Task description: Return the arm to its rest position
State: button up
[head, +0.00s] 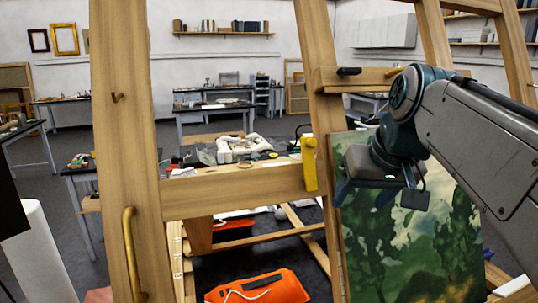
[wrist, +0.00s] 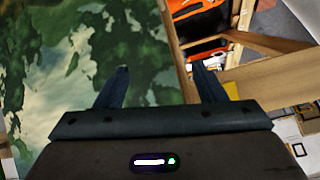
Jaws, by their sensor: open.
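My gripper (head: 363,195) is at the end of my grey arm, which reaches in from the right in the head view. It is in front of the upper left part of a green landscape painting (head: 408,250) that stands on a wooden easel frame (head: 235,190). In the wrist view the two dark fingers of my gripper (wrist: 160,88) are spread apart, with nothing between them. The painting (wrist: 60,60) fills the left of that view and the easel wood (wrist: 172,35) runs beside it. I cannot tell the exact gap between fingers and painting.
A yellow clamp (head: 309,163) sits on the easel upright close to my gripper. An orange bag (head: 258,288) lies low behind the easel. A white cylinder (head: 38,255) stands at the left. Worktables (head: 215,107) and shelves are farther back, with open floor between.

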jog(key=s+f+g+b, duration=0.1)
jog(key=s+f, duration=0.5)
jog(key=f, duration=0.6)
jog(key=s+a+f+h+b, duration=0.1)
jog(key=s+f, duration=0.4)
jog(key=f, duration=0.7)
jog(key=shift+s+f+g, duration=0.25)
jog(key=shift+s+g, duration=0.1)
jog(key=shift+g, duration=0.05)
